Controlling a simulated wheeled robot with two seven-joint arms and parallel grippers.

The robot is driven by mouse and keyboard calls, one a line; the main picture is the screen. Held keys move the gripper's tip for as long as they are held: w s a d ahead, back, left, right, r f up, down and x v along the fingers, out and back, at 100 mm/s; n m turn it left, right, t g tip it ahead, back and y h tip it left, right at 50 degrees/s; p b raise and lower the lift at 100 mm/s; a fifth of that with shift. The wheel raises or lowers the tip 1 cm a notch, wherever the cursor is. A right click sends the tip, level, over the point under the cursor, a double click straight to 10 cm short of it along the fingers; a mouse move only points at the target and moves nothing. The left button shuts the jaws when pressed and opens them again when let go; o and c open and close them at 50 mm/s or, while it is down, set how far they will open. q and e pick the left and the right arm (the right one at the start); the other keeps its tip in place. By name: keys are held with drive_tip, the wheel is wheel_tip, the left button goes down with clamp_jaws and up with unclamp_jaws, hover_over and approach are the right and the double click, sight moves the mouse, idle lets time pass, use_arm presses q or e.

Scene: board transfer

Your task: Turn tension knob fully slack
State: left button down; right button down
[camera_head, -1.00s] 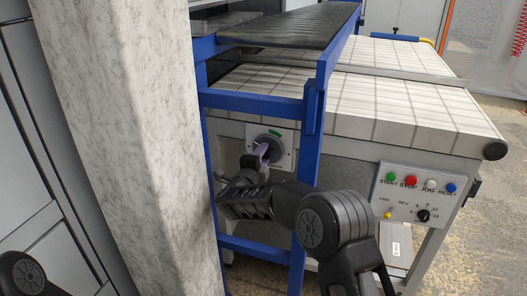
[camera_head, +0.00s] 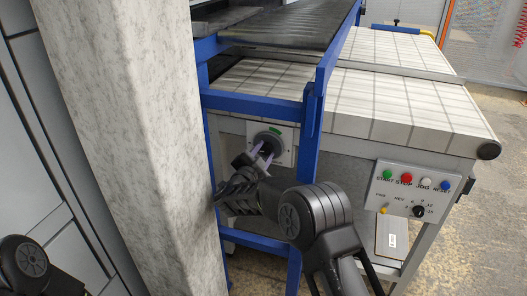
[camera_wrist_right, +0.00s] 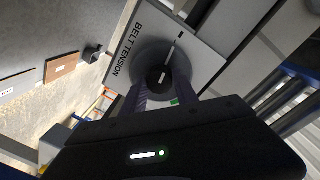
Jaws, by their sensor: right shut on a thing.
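The tension knob (camera_wrist_right: 162,74) is a small dark knob with a short white mark, in the middle of a round dark dial. Its light plate (camera_wrist_right: 198,64) reads BELT TENSION; in the head view the plate (camera_head: 286,157) sits on the conveyor's side, behind the blue frame, with a green mark above the dial. My right gripper (camera_head: 262,155) reaches the dial from below and is shut on the knob. In the right wrist view its two fingers (camera_wrist_right: 170,97) lie on either side of the knob. The left gripper is not in view.
A blue frame post (camera_head: 309,140) stands close right of my right gripper, and a blue crossbar (camera_head: 253,104) runs above it. A pale mottled column (camera_head: 125,130) stands to the left. A control panel (camera_head: 409,192) with coloured buttons is at the right.

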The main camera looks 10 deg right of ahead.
drive_tip(key=shift+f, duration=0.1)
drive_tip(key=c, duration=0.9)
unclamp_jaws()
drive_tip(key=shift+c, duration=0.2)
wheel_tip(320, 180, up, 10)
drive_tip(key=shift+r+p, duration=0.1)
drive_tip(key=shift+p, duration=0.65)
